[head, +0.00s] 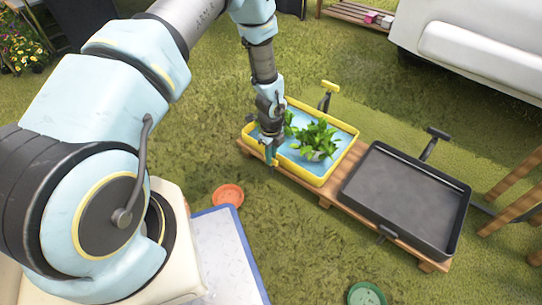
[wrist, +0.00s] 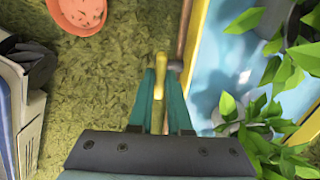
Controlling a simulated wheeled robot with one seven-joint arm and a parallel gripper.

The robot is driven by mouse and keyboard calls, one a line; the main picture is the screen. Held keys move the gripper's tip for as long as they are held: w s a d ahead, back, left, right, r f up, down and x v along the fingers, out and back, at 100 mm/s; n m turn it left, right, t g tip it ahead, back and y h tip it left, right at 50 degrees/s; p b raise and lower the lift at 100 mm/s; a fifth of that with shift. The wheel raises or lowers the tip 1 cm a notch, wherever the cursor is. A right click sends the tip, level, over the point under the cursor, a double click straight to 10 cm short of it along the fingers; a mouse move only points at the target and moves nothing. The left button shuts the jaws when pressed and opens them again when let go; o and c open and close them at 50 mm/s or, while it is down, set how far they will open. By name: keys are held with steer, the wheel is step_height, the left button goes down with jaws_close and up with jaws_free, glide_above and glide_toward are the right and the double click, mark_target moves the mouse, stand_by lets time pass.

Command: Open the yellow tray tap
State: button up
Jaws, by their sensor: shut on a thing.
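The yellow tray (head: 318,182) stands on a low wooden bench and holds blue water and green leafy plants (head: 315,138). My gripper (head: 270,152) points down at the tray's left near edge. In the wrist view, my gripper's teal fingers (wrist: 160,78) are closed around the yellow tap handle (wrist: 160,66), just outside the tray wall (wrist: 196,35). The head view hides this handle behind my gripper. Another yellow-topped fitting (head: 329,86) stands at the tray's far side.
A black tray (head: 405,195) is beside the yellow one on the wooden bench (head: 326,200). An orange dish (head: 228,195) and a green dish (head: 366,294) lie on the grass. A blue-edged white panel (head: 225,250) is near my base.

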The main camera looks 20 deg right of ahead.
jaws_close()
stand_by(0.3)
steer(key=shift+r+n+p, duration=0.15)
steer(key=shift+n+p, duration=0.6)
steer(key=shift+n, duration=0.35)
steer(key=n+p, duration=0.2)
steer(key=n, duration=0.4)
steer(key=shift+p, duration=0.4)
steer(key=n+p, duration=0.1)
steer(key=n, duration=0.3)
steer(key=shift+n, duration=0.4)
steer(key=n+p, duration=0.1)
steer(key=n, duration=0.3)
steer(key=shift+n, duration=0.4)
